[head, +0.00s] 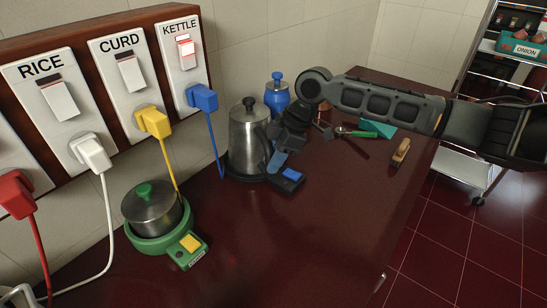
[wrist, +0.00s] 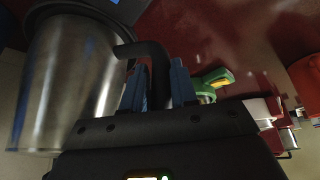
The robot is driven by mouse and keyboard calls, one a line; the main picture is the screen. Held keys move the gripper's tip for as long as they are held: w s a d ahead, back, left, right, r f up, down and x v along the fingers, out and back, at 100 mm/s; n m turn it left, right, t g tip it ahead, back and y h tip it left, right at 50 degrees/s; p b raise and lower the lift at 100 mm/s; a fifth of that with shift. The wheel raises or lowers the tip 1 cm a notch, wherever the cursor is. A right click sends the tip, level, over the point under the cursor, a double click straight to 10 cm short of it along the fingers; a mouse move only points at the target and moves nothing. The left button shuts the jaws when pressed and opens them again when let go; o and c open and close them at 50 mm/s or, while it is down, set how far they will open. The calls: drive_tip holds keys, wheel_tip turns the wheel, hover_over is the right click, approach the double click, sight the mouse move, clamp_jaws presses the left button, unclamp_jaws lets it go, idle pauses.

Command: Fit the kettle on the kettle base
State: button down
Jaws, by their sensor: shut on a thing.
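My gripper (head: 277,160) is at the kettle's right side. In the wrist view, its blue fingers (wrist: 158,85) are shut on the black kettle handle (wrist: 153,50), with the kettle body (wrist: 68,85) at left. The kettle hides most of the base.
A green cooker with a steel pot (head: 153,208) stands at front left. A blue bottle (head: 277,95) is behind the kettle. A wall panel carries the kettle switch (head: 185,50) and a blue plug (head: 203,97) with its cord. The counter's front middle (head: 290,245) is clear.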

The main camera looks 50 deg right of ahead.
drive_tip(key=shift+w, duration=0.1)
idle(0.4)
drive_tip(key=c, duration=0.8)
unclamp_jaws()
drive_tip(key=shift+f, duration=0.1)
drive_tip(key=shift+c, duration=0.2)
drive_tip(key=shift+o, duration=0.2)
drive_tip(key=shift+f, duration=0.15)
drive_tip(key=v, duration=0.8)
drive_tip(key=shift+b, duration=0.4)
drive_tip(key=shift+a, duration=0.1)
